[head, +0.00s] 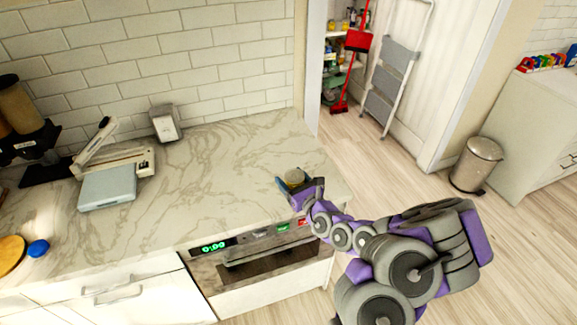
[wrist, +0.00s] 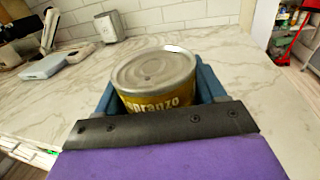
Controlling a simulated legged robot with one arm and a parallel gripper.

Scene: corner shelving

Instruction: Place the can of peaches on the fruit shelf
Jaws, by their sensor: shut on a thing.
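A can (wrist: 153,80) with a silver lid and a yellow-brown label reading "pranzo" sits between the blue fingers of my gripper (wrist: 155,92) in the wrist view. The gripper is shut on it. No peach picture shows, as the lower label is hidden behind the gripper's dark edge. In the head view the can (head: 295,177) and my gripper (head: 294,186) are at the right end of the marble counter. I cannot tell whether the can touches the counter. Shelves (head: 340,60) with several items show through the doorway at the back; I cannot tell which one is for fruit.
The marble counter (head: 200,180) is mostly clear in the middle. A napkin dispenser (head: 166,123) and a waffle-press-like appliance (head: 115,170) stand on it. A red broom (head: 348,85) and a grey stepladder (head: 390,70) stand near the doorway. A metal bin (head: 477,163) is on the floor at right.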

